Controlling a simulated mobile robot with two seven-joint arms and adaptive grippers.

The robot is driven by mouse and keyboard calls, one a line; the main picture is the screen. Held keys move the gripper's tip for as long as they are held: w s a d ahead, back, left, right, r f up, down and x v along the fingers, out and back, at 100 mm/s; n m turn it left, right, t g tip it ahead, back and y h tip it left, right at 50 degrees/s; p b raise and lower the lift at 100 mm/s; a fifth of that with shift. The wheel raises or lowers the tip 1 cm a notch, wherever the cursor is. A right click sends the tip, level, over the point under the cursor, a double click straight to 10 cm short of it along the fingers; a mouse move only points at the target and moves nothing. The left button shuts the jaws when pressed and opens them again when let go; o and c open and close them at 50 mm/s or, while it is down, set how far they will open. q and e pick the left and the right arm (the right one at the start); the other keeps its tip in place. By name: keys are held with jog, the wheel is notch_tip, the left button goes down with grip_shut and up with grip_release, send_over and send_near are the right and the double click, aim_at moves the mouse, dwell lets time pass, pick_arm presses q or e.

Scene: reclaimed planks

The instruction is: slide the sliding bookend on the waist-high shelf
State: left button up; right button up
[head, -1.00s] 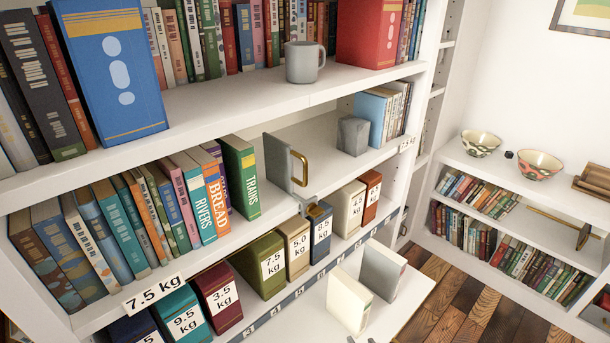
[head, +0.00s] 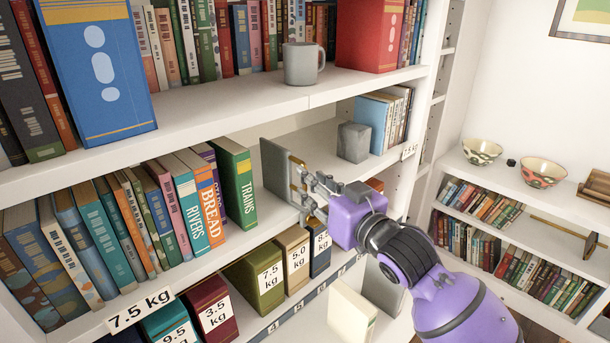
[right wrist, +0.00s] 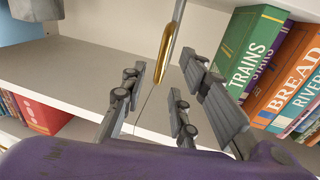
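The sliding bookend (head: 274,170) is an upright grey plate with a brass handle on its right face. It stands on the waist-high shelf (head: 325,140), a little right of the green TRAINS book (head: 235,182). My right gripper (head: 302,188) is at the handle, partly covering it in the head view. In the right wrist view the bookend (right wrist: 179,22) is seen edge-on. Its brass handle (right wrist: 164,55) lies just beyond and between the spread fingertips of my right gripper (right wrist: 168,76). The fingers are open; I see no contact. My left gripper is not in view.
A row of books (head: 140,215) fills the shelf left of the bookend. A grey block (head: 353,142) and blue book (head: 374,122) stand to its right, with bare shelf between. Weight-labelled blocks (head: 258,280) stand below. A grey mug (head: 303,64) stands above.

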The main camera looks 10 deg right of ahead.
aim_at(287, 180)
jog(key=shift+x, duration=2.2)
grip_shut()
